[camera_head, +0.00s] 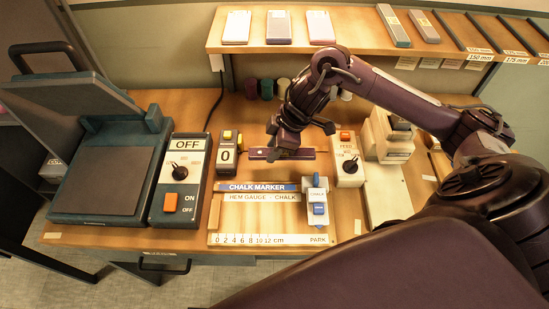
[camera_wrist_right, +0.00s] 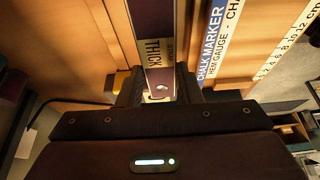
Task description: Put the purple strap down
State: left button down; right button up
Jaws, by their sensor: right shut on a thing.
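The purple strap (camera_head: 305,154) is a short, flat bar behind the chalk marker board (camera_head: 265,187) in the head view. My right gripper (camera_head: 282,149) is shut on it from above. In the right wrist view the strap (camera_wrist_right: 164,48) runs away from between the fingers (camera_wrist_right: 160,92), with a pale label reading "THICK". Its underside is hidden, so I cannot tell whether it touches the table. My left gripper is not in view.
A counter box (camera_head: 226,157) showing 0 is left of the strap, and a feed switch box (camera_head: 347,170) is right. An OFF/ON box (camera_head: 180,180) and a teal press (camera_head: 100,180) stand further left. A shelf (camera_head: 350,40) with cards and bars runs behind.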

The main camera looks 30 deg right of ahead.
aim_at(269, 169)
notch_tip(269, 169, down, 3)
jog(key=shift+r, duration=0.1)
notch_tip(269, 169, down, 4)
jog(key=shift+r, duration=0.1)
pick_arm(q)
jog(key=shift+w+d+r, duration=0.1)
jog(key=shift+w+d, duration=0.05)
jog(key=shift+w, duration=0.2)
pick_arm(e)
jog(key=o, duration=1.1)
jog(key=shift+c, duration=0.2)
